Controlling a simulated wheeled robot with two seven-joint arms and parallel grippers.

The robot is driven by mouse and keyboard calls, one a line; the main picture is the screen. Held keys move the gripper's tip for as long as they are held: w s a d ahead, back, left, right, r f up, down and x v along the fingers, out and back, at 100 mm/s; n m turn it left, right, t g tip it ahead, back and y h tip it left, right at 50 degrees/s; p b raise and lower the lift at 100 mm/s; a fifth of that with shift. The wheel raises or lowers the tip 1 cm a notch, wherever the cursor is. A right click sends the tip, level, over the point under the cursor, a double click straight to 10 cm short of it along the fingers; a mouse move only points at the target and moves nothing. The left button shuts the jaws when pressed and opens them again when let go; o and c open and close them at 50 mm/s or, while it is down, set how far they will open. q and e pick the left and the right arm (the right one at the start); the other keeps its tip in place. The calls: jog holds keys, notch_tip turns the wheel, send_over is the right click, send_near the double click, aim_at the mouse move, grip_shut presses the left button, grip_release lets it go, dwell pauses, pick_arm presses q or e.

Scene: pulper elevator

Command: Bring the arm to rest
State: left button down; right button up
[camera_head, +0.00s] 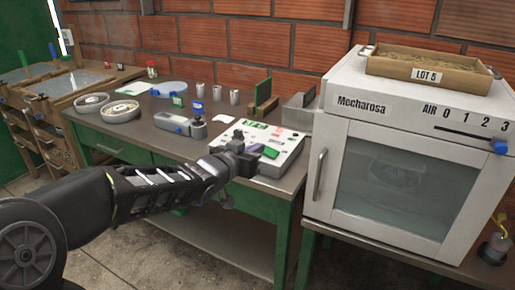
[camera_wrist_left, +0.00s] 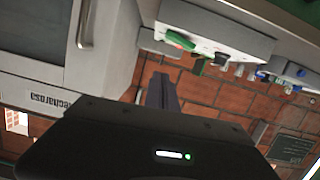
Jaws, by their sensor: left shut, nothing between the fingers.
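My left arm reaches in from the lower left in the head view. Its left gripper (camera_head: 246,157) is in front of the white instrument box (camera_head: 282,155) with a green display and a green part on top. The fingers are shut with nothing between them. In the left wrist view the shut fingers (camera_wrist_left: 162,92) point toward the brick wall, and the picture is upside down. The white box (camera_wrist_left: 225,40) shows there near the top, apart from the fingers. My right gripper is not in view.
A white Mecharosa oven (camera_head: 335,170) stands close on the right, its door closed, with a LOT 5 wooden tray (camera_head: 385,68) on top. The green-legged table (camera_head: 150,135) carries round dishes (camera_head: 120,111), a grey device (camera_head: 172,123) and small cups. Open floor lies in front.

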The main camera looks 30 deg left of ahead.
pick_arm(q)
jog(key=shift+a, duration=0.1)
dwell(0.3)
jog(key=s+d+f+n+g+h+p, duration=0.15)
jog(key=d+f, duration=0.25)
jog(key=f, duration=0.5)
jog(key=s+d+f+g+p, duration=0.1)
jog(key=s+d+f+g, duration=0.25)
jog(key=f, duration=0.55)
jog(key=s+d+f+g+h+p, duration=0.1)
jog(key=s+d+f, duration=0.1)
jog(key=d+f, duration=0.45)
jog(key=s+d+f+g+p, duration=0.1)
jog(key=s+d+f+g, duration=0.2)
jog(key=s, duration=0.5)
jog(key=s+d+f+g+h+p, duration=0.1)
jog(key=s+d+f+g, duration=0.1)
jog(key=s+d+f, duration=0.3)
jog(key=s+d+f+g+p, duration=0.1)
jog(key=s+d+f+g, duration=0.2)
jog(key=s+f, duration=0.6)
jog(key=shift+s+d+g+p, duration=0.35)
jog(key=shift+s+d, duration=0.45)
jog(key=shift+s, duration=0.35)
